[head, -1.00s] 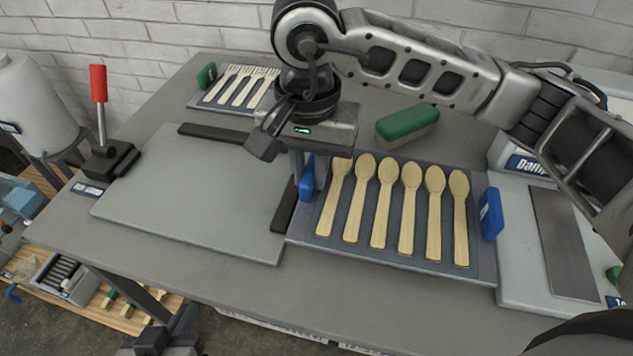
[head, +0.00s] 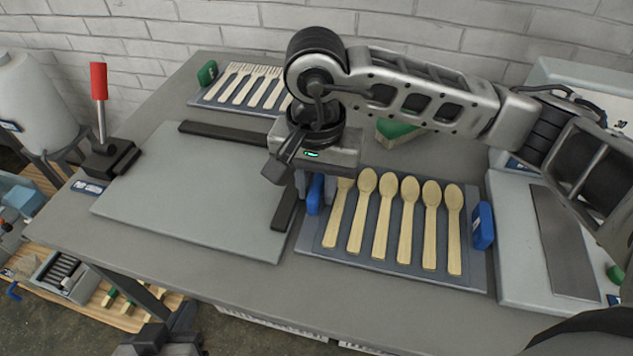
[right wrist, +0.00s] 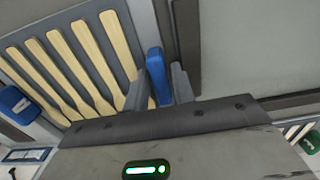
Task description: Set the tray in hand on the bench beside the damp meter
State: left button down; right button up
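The dark blue-grey tray (head: 400,271) holds several wooden spoons (head: 407,220) and has a blue handle at each end. My right gripper (head: 315,198) is shut on the tray's left blue handle; in the right wrist view the handle (right wrist: 157,75) sits between its fingers. The tray is level, at or very close to the bench (head: 250,305); I cannot tell whether it touches. The damp meter (head: 515,240), a pale unit with a grey plate, stands just right of the tray, partly behind my right arm. My left gripper (head: 160,338) is low at the bottom edge, away from the tray; its opening is unclear.
A grey board (head: 185,200) with dark bars lies left of the tray, close to it. A red-handled lever (head: 99,100) stands at its far left. The bench front strip is clear.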

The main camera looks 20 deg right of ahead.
notch_tip(320, 180, up, 12)
jog(key=shift+r, duration=0.2)
dwell(0.4)
jog(key=shift+f, duration=0.1)
